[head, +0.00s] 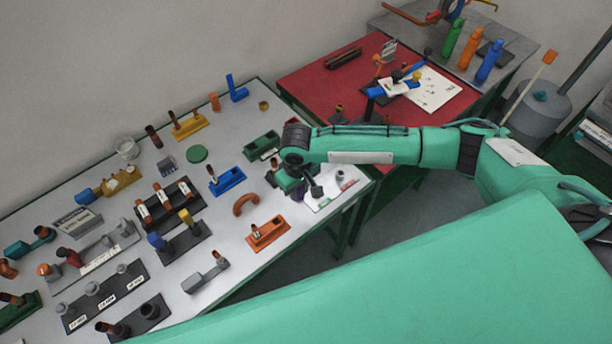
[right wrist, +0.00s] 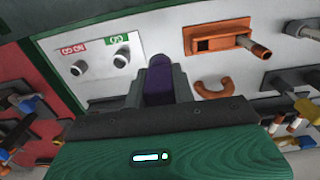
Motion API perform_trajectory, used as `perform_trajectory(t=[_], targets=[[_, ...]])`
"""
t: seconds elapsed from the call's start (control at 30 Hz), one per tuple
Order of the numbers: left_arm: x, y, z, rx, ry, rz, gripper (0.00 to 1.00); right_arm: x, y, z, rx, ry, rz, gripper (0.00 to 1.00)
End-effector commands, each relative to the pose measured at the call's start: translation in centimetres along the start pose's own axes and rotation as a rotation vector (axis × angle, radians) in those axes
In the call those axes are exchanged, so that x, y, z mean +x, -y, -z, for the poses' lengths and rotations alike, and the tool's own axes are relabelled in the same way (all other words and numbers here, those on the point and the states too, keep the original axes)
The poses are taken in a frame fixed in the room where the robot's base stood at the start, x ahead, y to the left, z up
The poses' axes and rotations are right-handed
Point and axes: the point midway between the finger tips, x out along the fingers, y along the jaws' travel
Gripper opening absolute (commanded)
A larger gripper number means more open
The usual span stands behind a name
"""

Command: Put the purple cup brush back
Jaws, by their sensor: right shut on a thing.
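My right gripper (right wrist: 158,88) is shut on the purple cup brush (right wrist: 158,75); only a rounded dark purple part shows between the fingers. In the head view the right gripper (head: 300,188) hangs over the right end of the grey-white table, and the brush cannot be made out clearly. A white board (head: 345,182) lies beside the gripper. In the right wrist view this board (right wrist: 98,85) has red and green labels and two grey round pegs, left of the held brush.
An orange holder (head: 268,233) and an orange-brown curved piece (head: 246,204) lie close by. A green tray (head: 262,146) and a blue holder (head: 227,181) stand farther back. The grey-white table (head: 225,295) carries many holders at left. A red table (head: 310,87) stands behind.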

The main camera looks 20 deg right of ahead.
Motion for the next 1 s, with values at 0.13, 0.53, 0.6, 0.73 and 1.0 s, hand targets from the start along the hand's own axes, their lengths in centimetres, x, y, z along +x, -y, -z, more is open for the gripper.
perform_trajectory(t=[0.13, 0.53, 0.6, 0.73, 1.0], targets=[[-0.2, -0.1, -0.4, 0.000, 0.005, -0.001, 0.50, 0.4, 0.1, 0.1, -0.016, -0.002, -0.004, 0.09], [-0.6, -0.3, -1.4, 0.000, 0.020, -0.004, 0.50, 0.3, 0.1, 0.1, -0.014, -0.001, -0.003, 0.09], [-1.1, -0.3, -1.3, 0.000, 0.019, -0.003, 0.50, 0.2, 0.1, 0.1, -0.013, 0.000, -0.003, 0.09], [-0.9, -0.2, -0.9, 0.000, 0.013, -0.003, 0.50, 1.1, 0.1, 0.1, -0.013, -0.001, -0.003, 0.09], [-0.1, -0.2, -0.6, 0.000, 0.007, -0.002, 0.50, 3.9, 0.1, 0.1, -0.014, -0.001, -0.003, 0.09]])
